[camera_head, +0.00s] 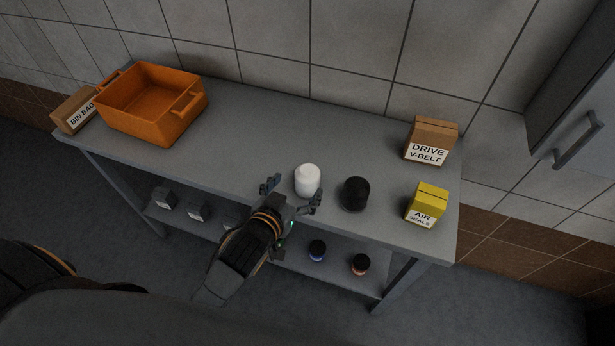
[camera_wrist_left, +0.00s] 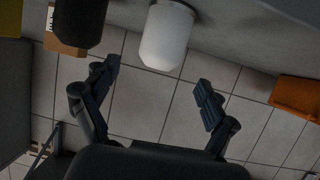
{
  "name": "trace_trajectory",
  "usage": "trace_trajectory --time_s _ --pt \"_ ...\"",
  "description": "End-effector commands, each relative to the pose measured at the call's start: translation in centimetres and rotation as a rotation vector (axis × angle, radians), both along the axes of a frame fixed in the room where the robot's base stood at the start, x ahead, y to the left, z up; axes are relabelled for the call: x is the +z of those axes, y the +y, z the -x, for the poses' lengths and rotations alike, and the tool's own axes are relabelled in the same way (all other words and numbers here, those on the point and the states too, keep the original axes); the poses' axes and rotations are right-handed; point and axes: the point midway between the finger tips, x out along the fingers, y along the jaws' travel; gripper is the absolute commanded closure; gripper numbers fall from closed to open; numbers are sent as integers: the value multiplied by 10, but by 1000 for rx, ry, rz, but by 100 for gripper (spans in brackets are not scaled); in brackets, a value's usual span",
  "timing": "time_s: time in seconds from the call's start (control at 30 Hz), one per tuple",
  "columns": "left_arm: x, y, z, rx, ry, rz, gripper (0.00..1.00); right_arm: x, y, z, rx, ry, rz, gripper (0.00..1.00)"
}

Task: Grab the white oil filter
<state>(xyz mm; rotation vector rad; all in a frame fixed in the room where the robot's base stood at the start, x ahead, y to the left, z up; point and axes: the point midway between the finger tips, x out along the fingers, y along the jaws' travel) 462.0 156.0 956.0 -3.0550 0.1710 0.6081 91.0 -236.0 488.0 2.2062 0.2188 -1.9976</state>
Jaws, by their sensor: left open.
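The white oil filter (camera_head: 307,181) stands upright on the grey table, near its front edge and right of the middle. My left gripper (camera_head: 293,190) is open in front of it, with a fingertip towards each side of the filter. In the left wrist view the filter (camera_wrist_left: 167,36) is ahead of the open fingers (camera_wrist_left: 158,85), and the space between the fingers is empty. A black filter (camera_head: 355,193) stands just right of the white one. My right gripper is not in view.
An orange crate (camera_head: 136,125) and a bin bags box (camera_head: 73,112) stand at the table's left. A drive V-belt box (camera_head: 432,137) and a yellow air seals box (camera_head: 427,199) stand at the right. The lower shelf (camera_head: 336,280) holds several small items. The middle of the tabletop is clear.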

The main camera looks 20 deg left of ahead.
Motion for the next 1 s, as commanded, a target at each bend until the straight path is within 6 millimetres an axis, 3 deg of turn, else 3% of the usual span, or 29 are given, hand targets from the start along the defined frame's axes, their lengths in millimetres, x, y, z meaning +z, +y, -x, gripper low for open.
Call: trace_trajectory --time_s 0.4,0.7,1.0 --pt "-11 -5 -46 0 0 0 15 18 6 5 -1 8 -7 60" --pt "-14 -6 -49 0 0 0 15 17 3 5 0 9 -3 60" --pt "-14 -6 -49 0 0 0 74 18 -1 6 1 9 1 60"
